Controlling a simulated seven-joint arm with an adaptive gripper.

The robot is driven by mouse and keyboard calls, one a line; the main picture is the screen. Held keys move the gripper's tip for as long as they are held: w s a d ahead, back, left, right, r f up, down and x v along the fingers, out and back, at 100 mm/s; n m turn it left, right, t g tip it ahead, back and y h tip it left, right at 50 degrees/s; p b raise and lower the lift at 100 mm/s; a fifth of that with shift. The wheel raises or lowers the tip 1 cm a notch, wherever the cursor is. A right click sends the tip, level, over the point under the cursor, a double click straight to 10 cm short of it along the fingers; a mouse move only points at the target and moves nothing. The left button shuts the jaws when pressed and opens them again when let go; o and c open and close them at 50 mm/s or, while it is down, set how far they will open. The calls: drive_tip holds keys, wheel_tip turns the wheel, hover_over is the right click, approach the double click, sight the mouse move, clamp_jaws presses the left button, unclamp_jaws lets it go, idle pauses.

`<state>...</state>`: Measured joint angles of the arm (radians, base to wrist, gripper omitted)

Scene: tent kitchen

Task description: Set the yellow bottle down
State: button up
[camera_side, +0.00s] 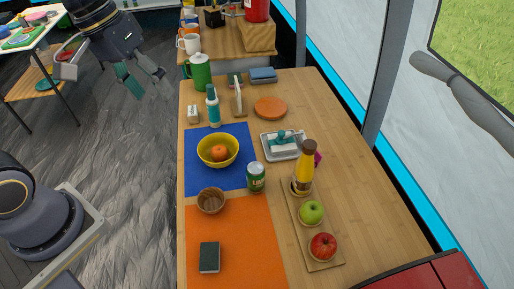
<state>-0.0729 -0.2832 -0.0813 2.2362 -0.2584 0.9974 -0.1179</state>
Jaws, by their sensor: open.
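The yellow bottle (304,171) has a brown cap and stands upright at the far end of a long wooden board (323,262), apparently on the board or in a small holder there; its base is partly hidden. My gripper (142,84) is at the upper left, above the grey floor and left of the table. Its fingers are spread and empty, far from the bottle.
The board also holds a green apple (311,212) and a red apple (322,246). A green can (256,177), a yellow bowl (204,150) with an orange fruit, and a white tray (270,153) stand near the bottle. The orange mat (245,240) is mostly clear.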

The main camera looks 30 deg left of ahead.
drive_tip(key=s+a+r+m+t+y, duration=0.1)
drive_tip(key=s+a+m+t+y, duration=0.1)
drive_tip(key=s, duration=0.4)
drive_tip(key=shift+s+a+r+m+t, duration=0.25)
drive_tip(key=shift+a+t, duration=0.35)
drive_tip(key=shift+a, duration=0.8)
